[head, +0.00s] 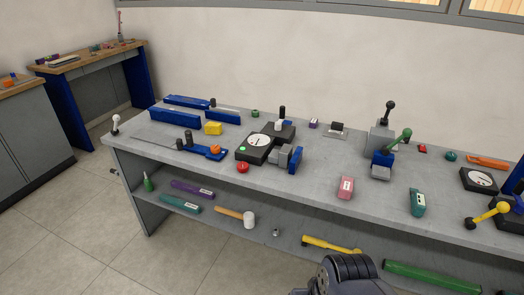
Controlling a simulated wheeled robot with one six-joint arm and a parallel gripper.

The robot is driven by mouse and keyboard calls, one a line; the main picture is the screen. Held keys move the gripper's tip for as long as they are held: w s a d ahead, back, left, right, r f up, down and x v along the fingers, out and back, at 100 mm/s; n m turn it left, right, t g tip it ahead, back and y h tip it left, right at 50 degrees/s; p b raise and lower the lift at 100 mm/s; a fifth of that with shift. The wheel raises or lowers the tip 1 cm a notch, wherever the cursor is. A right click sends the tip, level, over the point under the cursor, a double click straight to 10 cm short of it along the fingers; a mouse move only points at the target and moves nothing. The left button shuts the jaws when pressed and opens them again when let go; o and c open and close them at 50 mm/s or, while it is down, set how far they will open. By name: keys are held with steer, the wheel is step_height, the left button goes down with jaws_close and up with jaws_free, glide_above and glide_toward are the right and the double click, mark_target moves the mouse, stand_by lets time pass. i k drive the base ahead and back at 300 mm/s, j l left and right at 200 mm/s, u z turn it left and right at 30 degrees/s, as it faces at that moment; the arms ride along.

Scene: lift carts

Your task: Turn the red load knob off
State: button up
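A round red knob (242,168) sits at the front edge of the grey workbench (300,182), just in front of a black device (252,156) with a white dial and a small green spot. The knob is small here, and I cannot read its setting or any marking. A second small red thing (423,149) lies further right on the bench, too small to tell what it is. My gripper is not in view; only a dark rounded part of my arm shows at the bottom edge, below the bench front and apart from the knob.
Blue and grey blocks (287,158) stand right of the dial device. An orange-knobbed blue tool (211,151) lies to its left. The lower shelf holds a mallet (236,215). Floor is clear at front left.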

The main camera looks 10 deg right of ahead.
mark_target(242, 166)
steer(key=i+j+u, duration=0.2)
steer(key=i, duration=0.95)
